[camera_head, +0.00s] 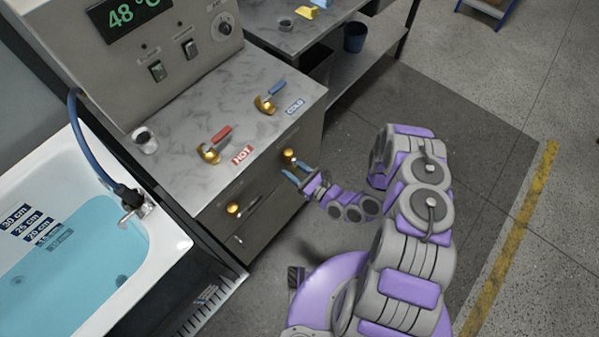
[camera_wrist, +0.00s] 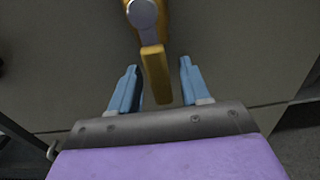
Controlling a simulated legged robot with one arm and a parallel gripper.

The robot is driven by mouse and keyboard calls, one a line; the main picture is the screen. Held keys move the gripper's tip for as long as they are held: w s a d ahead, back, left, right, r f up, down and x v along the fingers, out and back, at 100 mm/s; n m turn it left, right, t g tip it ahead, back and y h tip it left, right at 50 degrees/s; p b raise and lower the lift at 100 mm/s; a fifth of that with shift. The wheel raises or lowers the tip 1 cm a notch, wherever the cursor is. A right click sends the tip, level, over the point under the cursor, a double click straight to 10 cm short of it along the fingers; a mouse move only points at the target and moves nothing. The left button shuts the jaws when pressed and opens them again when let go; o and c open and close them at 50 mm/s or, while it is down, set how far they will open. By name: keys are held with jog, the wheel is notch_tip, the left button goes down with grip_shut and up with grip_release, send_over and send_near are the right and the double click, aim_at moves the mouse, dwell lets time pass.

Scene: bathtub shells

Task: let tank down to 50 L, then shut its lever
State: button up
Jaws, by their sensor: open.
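A brass lever (camera_head: 289,156) is on the dark cabinet front below the counter. In the wrist view the lever (camera_wrist: 153,62) has a grey hub at the top and a flat handle hanging down. My gripper (camera_head: 297,173) is open at this lever. In the wrist view its blue fingers (camera_wrist: 159,68) stand on either side of the handle, with a gap visible on the right; contact on the left cannot be told. The white tub (camera_head: 176,240) holds blue water (camera_head: 85,275), its surface near the lower depth labels. No litre reading is legible.
A second brass fitting (camera_head: 233,208) is lower left on the cabinet. The counter carries a red hot lever (camera_head: 221,134) and a blue cold lever (camera_head: 275,89). A display (camera_head: 132,13) reads 48 °C. A blue hose (camera_head: 82,135) hangs over the tub.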

jog(key=p+v, duration=0.1)
jog(key=v, duration=1.6)
jog(key=shift+d+p, duration=0.2)
jog(key=shift+p, duration=0.1)
jog(key=shift+s+f, duration=0.1)
jog(key=shift+f, duration=0.05)
